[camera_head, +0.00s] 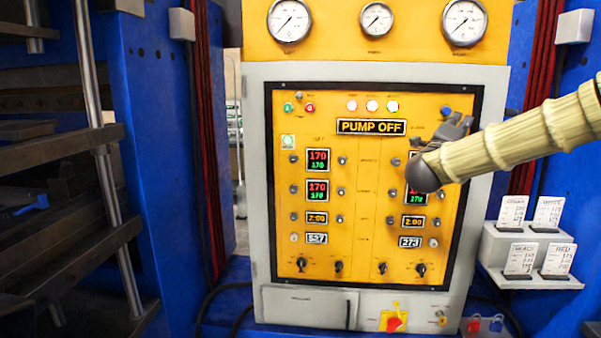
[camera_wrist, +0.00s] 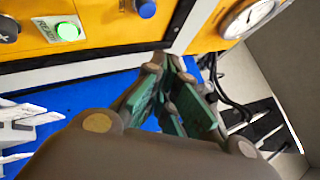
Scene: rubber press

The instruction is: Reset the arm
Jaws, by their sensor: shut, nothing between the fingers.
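My arm (camera_head: 520,135) comes in from the right in front of the yellow control panel (camera_head: 378,258). My gripper (camera_head: 458,126) is at the panel's upper right, beside the "PUMP OFF" sign (camera_head: 371,127). In the wrist view, my gripper (camera_wrist: 178,80) shows green finger pads and is shut with nothing held. The arm's rounded dark end hides part of the right column of displays. I cannot tell whether the gripper touches the panel.
Three gauges (camera_head: 289,20) sit above the panel. An emergency stop (camera_head: 394,321) is at the bottom. Card holders (camera_head: 528,250) stand at the right, below the arm. Blue press frames (camera_head: 160,200) flank the panel. A lit green button (camera_wrist: 67,31) and a blue knob (camera_wrist: 146,8) show in the wrist view.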

